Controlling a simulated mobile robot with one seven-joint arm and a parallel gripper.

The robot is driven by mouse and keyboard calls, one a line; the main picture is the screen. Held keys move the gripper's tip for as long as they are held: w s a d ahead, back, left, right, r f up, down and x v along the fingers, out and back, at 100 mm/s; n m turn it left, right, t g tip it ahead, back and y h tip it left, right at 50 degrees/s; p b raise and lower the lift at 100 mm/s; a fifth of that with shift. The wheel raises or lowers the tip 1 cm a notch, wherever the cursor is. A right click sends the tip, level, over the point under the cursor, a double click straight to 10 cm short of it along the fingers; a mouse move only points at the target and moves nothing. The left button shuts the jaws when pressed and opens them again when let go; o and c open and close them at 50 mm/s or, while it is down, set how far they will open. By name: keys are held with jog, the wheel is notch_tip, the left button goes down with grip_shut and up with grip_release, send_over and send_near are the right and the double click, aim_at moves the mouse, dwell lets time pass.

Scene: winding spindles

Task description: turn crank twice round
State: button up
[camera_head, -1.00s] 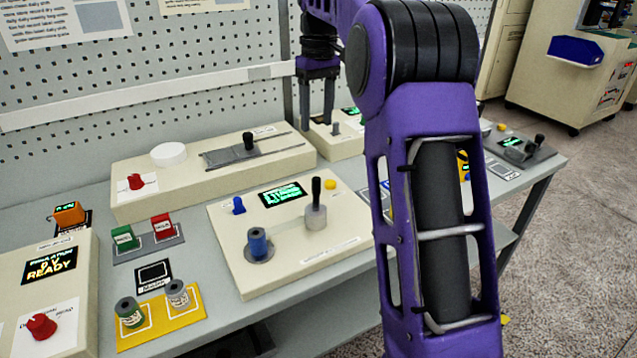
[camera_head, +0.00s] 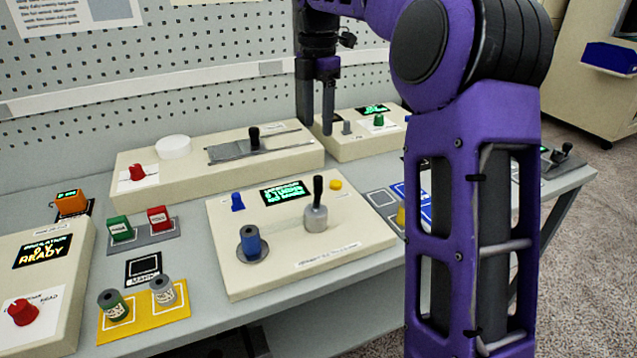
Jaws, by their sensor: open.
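The crank (camera_head: 316,207) is a silvery round hub with an upright black handle, on the right part of a cream winding box (camera_head: 290,248). A blue spool (camera_head: 250,243) stands on a round grey base at the box's front left. A green-lit display (camera_head: 285,193) sits behind them, with a blue knob (camera_head: 238,202) to its left and a yellow button (camera_head: 335,184) to its right. My gripper (camera_head: 318,128) points down with its fingers apart. It is empty, above and behind the crank, near the rear boxes, and touches nothing that I can see.
A long cream box (camera_head: 215,177) with a black-knobbed slider stands behind. A smaller cream box (camera_head: 362,145) is at the back right. Two spools stand on a yellow tray (camera_head: 172,318) at the front left. My purple arm hides part of the table's right side.

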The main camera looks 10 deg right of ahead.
aim_at(318, 177)
notch_tip(318, 177, down, 15)
jog(key=b, duration=0.3)
jog(key=shift+f, duration=0.15)
jog(key=shift+c, duration=0.2)
grip_shut()
